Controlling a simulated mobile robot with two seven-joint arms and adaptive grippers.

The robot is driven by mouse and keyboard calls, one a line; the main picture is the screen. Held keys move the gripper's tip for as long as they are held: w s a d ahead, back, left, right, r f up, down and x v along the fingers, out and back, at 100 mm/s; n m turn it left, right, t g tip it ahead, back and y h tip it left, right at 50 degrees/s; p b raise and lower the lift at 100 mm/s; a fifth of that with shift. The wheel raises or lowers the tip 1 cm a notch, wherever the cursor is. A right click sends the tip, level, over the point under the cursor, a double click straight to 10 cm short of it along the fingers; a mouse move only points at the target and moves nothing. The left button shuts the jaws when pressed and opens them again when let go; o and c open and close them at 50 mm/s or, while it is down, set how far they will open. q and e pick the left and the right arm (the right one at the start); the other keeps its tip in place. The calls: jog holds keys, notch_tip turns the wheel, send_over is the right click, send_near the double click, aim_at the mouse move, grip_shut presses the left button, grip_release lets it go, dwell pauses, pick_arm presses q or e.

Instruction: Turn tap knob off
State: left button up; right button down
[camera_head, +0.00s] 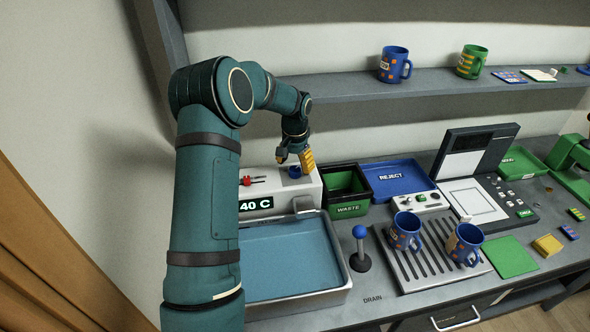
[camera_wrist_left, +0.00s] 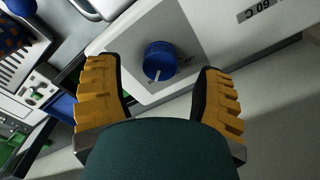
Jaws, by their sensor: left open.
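The blue tap knob (camera_head: 295,172) sits on top of the white tap unit (camera_head: 282,188), which reads "40 C" on its front. In the left wrist view the round blue knob (camera_wrist_left: 159,62) shows from above with a white pointer line. My left gripper (camera_head: 296,156) is open just above the knob. Its two yellow fingers (camera_wrist_left: 160,100) are spread to either side of the knob in the wrist view, and I see no contact. A red tap control (camera_head: 250,180) is on the left of the unit. My right gripper is not in view.
A water-filled basin (camera_head: 290,262) lies in front of the unit. A green waste bin (camera_head: 347,190) and a blue reject tray (camera_head: 398,178) stand to its right. A blue-topped lever (camera_head: 360,245) and two blue mugs (camera_head: 404,232) on a drain rack are nearer. A shelf (camera_head: 350,84) runs above.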

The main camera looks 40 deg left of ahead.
pick_arm(q)
jog(key=shift+f, duration=1.3)
jog(key=shift+c, duration=0.2)
grip_shut()
